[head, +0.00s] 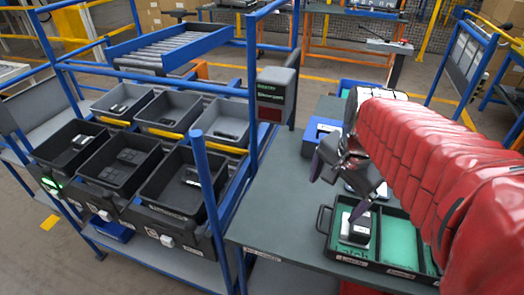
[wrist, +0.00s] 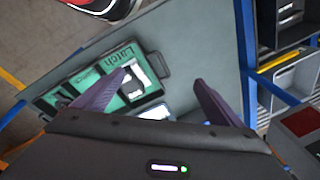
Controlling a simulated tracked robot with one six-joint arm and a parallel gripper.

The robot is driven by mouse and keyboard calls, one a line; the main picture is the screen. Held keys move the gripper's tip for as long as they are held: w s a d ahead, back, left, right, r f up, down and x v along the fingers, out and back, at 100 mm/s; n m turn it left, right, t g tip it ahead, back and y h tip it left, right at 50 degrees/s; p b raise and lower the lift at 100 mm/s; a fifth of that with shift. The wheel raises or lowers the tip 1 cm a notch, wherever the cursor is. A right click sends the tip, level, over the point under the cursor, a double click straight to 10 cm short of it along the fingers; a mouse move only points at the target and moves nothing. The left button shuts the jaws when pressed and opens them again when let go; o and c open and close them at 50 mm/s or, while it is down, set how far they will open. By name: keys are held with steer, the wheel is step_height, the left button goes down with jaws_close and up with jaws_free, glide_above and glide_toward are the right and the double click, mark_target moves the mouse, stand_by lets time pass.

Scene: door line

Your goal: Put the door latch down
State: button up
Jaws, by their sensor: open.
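The door latch, a white and black block (head: 355,229), sits in the left, green-lined compartment of a black tray (head: 405,233) on the grey bench. That compartment's lining is lettered "Latch". In the wrist view the latch (wrist: 138,74) lies in the tray (wrist: 98,80) beside the lettering, partly behind one finger. My gripper (head: 337,190) is open, with two purple fingers spread above the bench near the tray's far left side. In the wrist view the space between the fingertips (wrist: 163,78) shows no held object. The latch is apart from the gripper as far as I can tell.
A pale device (head: 368,189) lies on the bench behind the tray, partly hidden by my gripper. A blue box (head: 318,130) stands farther back. Several black and grey bins (head: 118,160) fill the blue rack at left. Bare bench (head: 275,205) lies left of the tray.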

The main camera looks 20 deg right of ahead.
steer(key=s+a+r+n+t, duration=0.1)
steer(key=s+a+n+t, duration=0.2)
steer(key=a+n, duration=0.8)
steer(key=shift+s+a+r+n+y, duration=0.15)
steer(key=shift+s+a+n+y, duration=0.3)
steer(key=shift+n, duration=0.95)
